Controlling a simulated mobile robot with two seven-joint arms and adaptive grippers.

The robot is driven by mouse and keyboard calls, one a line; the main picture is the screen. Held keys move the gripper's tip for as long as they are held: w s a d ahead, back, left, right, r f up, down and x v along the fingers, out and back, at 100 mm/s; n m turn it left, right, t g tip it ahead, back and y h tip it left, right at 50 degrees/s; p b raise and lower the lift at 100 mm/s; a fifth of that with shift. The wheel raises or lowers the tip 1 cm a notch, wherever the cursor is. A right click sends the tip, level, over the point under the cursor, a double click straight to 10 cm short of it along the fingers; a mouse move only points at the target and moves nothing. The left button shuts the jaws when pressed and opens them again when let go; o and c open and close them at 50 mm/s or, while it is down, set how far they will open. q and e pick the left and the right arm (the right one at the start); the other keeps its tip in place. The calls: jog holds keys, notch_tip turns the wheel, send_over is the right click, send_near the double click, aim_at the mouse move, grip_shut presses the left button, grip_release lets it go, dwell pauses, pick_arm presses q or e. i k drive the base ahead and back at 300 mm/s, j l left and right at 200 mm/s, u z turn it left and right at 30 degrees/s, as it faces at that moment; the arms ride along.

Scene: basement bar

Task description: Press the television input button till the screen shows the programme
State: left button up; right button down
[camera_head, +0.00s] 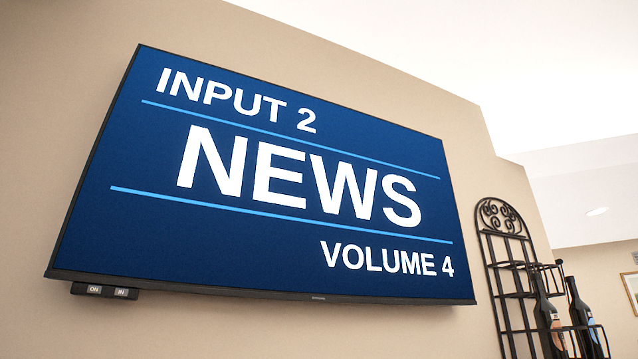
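The television (270,190) hangs on the beige wall and fills the middle of the head view, seen tilted from below. Its blue screen reads "INPUT 2", "NEWS" and "VOLUME 4" in white letters. A small dark button box (106,291) sits under the lower left edge of the television. It carries a button marked "ON" (95,289) and, to its right, a button marked "IN" (121,292). Nothing touches either button. Neither of my grippers shows in this view.
A black wrought-iron rack (507,270) stands at the lower right, with dark bottles (546,312) on it. A framed picture (632,288) is cut off at the right edge. The wall below the television looks clear.

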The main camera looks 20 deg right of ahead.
aim_at(118, 292)
jog(key=l+u, duration=0.25)
jog(key=l, duration=0.15)
jog(key=k+l+u, duration=0.2)
jog(key=l, duration=0.15)
jog(key=l+u, duration=0.25)
jog(key=l, duration=0.15)
